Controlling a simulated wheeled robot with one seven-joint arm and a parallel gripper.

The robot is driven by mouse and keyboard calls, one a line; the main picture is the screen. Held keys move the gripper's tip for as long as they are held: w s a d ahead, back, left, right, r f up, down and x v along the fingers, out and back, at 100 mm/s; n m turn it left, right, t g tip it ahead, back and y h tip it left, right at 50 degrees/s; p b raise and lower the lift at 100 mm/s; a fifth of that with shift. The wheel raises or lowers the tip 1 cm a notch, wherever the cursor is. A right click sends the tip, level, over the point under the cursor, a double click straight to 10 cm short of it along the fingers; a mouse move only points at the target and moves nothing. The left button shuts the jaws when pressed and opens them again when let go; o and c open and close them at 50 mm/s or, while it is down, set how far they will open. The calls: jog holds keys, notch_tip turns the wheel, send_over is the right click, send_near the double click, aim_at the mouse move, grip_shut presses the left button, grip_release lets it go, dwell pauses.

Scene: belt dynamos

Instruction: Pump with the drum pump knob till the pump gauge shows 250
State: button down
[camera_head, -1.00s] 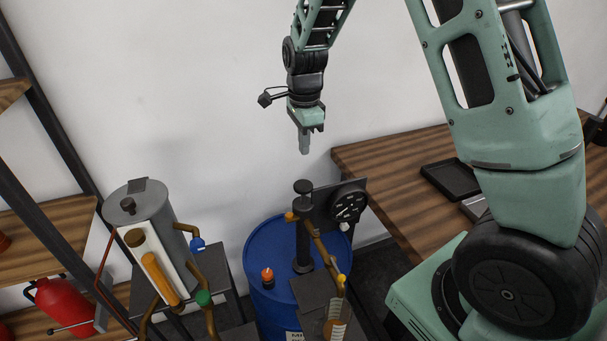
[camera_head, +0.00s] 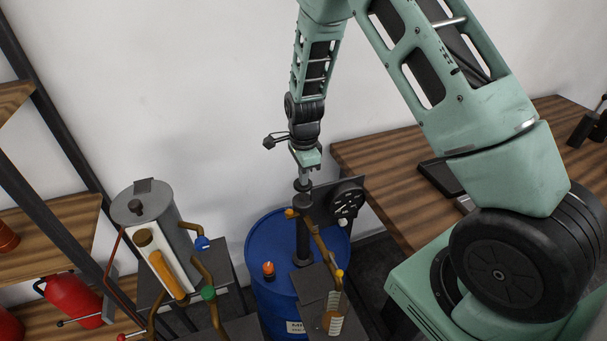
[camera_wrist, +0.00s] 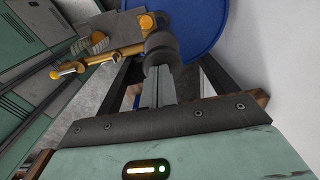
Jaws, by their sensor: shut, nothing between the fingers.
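The drum pump knob (camera_head: 303,185) is a dark round cap on top of the black pump column (camera_head: 303,238), which stands on the blue drum (camera_head: 262,247). My gripper (camera_head: 304,173) points down directly over the knob, with its fingers shut and empty. In the wrist view the shut fingertips (camera_wrist: 159,82) meet the outline of the dark knob (camera_wrist: 161,46); I cannot tell whether they touch. The pump gauge (camera_head: 347,204) is a black dial with white marks, right of the column; its reading is too small to make out.
Brass pipes (camera_head: 320,242) run down the column's right side. A grey tank (camera_head: 145,208) with pipes stands left of the drum. A wooden bench (camera_head: 385,160) is behind right, and a shelf (camera_head: 60,225) is far left. The white wall is close behind.

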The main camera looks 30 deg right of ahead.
notch_tip(320, 180, down, 4)
jog(key=b, duration=0.3)
jog(key=shift+f, duration=0.15)
jog(key=shift+s, duration=0.1)
jog(key=shift+r, duration=0.25)
notch_tip(320, 180, up, 14)
dwell(0.5)
